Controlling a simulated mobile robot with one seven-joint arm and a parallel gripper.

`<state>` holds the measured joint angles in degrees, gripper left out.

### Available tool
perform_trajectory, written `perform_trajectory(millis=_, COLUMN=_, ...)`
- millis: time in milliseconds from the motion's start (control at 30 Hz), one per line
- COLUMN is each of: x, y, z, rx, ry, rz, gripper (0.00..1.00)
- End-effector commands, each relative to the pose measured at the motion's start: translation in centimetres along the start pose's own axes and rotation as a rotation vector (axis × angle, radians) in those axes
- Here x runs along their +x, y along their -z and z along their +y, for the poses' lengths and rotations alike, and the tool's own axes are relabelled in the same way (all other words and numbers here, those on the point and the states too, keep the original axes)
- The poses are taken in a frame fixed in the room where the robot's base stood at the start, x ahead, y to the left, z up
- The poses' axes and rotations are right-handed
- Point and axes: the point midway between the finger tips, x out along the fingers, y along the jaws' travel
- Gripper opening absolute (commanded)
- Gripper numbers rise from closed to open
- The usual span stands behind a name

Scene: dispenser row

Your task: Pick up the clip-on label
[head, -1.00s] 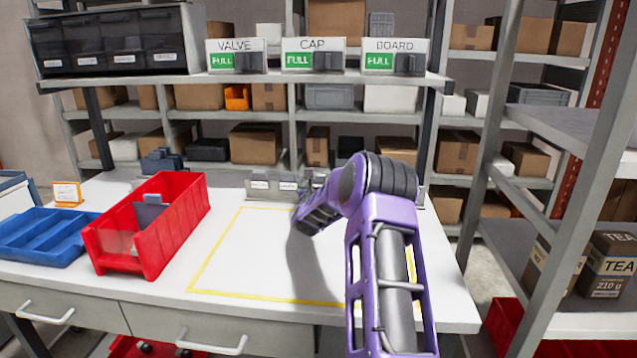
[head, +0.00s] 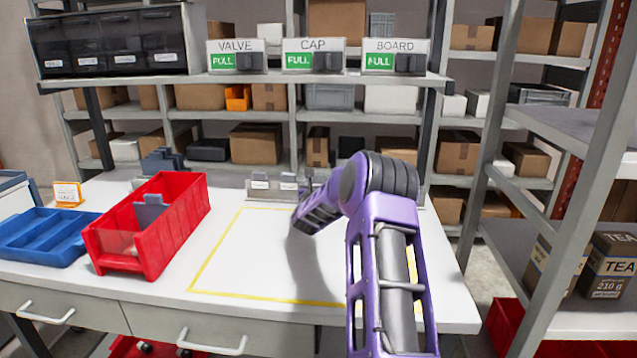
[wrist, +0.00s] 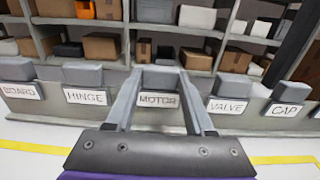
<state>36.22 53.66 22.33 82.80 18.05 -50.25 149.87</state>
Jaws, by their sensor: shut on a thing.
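In the wrist view, a grey clip-on label marked MOTOR (wrist: 158,99) sits between the two fingers of my gripper (wrist: 161,76). The fingers are shut on its sides. Labels marked BOARD (wrist: 19,90), HINGE (wrist: 85,96), VALVE (wrist: 229,107) and CAP (wrist: 286,111) stand in a row on either side of it. I cannot tell whether the MOTOR label is clear of the rack (wrist: 55,118). In the head view, two labels show on the rack at the back of the table; my arm hides the gripper and the other labels.
A red bin (head: 183,235) with a grey label clipped in it and a blue tray (head: 40,240) stand on the left of the table. A yellow outline (head: 245,296) marks a clear area. Dispensers labelled VALVE, CAP and BOARD (head: 395,56) stand on the shelf above.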

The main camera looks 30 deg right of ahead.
Motion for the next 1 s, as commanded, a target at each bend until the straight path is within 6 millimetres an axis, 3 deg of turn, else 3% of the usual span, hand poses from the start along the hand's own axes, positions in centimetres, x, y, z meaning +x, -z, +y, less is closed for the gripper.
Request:
perform_trajectory(millis=267, x=0.0, y=-4.3, z=0.0, rx=0.001, ry=0.000, rz=-0.005, gripper=0.01)
perform_trajectory(millis=700, x=0.0, y=-15.1, z=0.0, rx=0.001, ry=0.001, rz=-0.004, gripper=0.01)
perform_trajectory(millis=1000, x=0.0, y=-17.6, z=0.0, rx=0.000, ry=0.000, rz=0.000, gripper=0.01)
